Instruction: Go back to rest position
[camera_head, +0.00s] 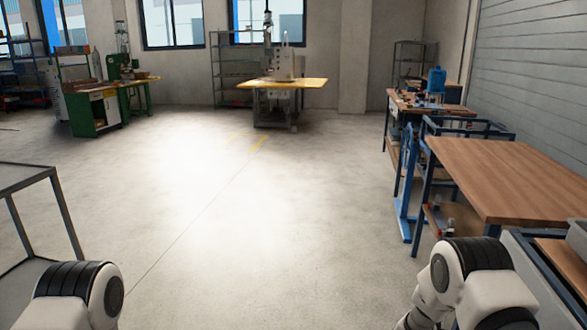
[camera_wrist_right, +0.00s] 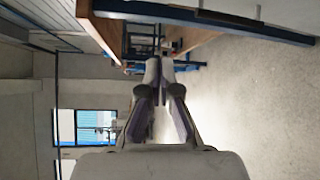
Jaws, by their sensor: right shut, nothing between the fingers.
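My right gripper (camera_wrist_right: 159,72) shows in the right wrist view. Its two fingers meet at the tips, and nothing is between them. It is in free air, with the wooden table behind and above it in that picture. In the head view, part of my right arm shows at the bottom right and part of my left arm at the bottom left. Neither gripper shows in the head view, so my left gripper is out of sight.
A wooden-topped table (camera_head: 520,175) stands close on the right, with a blue frame (camera_head: 408,190) and a workbench (camera_head: 420,106) beyond it. A grey metal table (camera_head: 25,178) is at the left. A yellow-topped machine (camera_head: 284,84) stands far back. The middle floor is clear.

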